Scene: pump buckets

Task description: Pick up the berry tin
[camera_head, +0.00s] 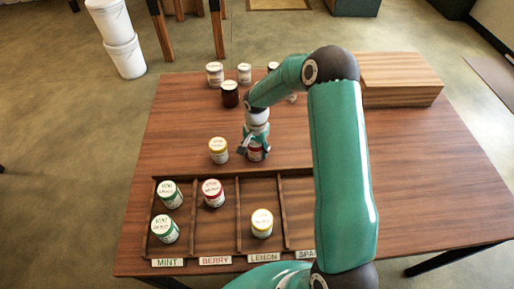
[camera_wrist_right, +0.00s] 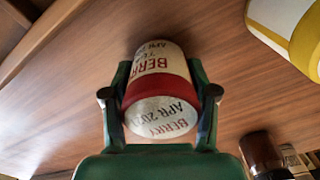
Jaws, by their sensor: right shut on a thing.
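The berry tin (camera_wrist_right: 158,85) is white with a red band and a pale lid lettered "BERRY APR 20..". In the wrist view it lies between the two green fingers of my right gripper (camera_wrist_right: 160,97), which is shut on its sides. In the head view the gripper (camera_head: 254,143) is over the same tin (camera_head: 257,154), behind the tray, and partly hides it. I cannot tell whether the tin touches the table. Another red-banded tin (camera_head: 213,193) stands in the tray's BERRY compartment. My left gripper is not in view.
A yellow-lidded tin (camera_head: 218,150) stands just left of the held tin. The wooden tray (camera_head: 237,176) has two green tins under MINT and a yellow tin (camera_head: 262,222) under LEMON. A dark jar (camera_head: 230,94) and pale jars stand behind; a wooden box (camera_head: 400,80) is back right.

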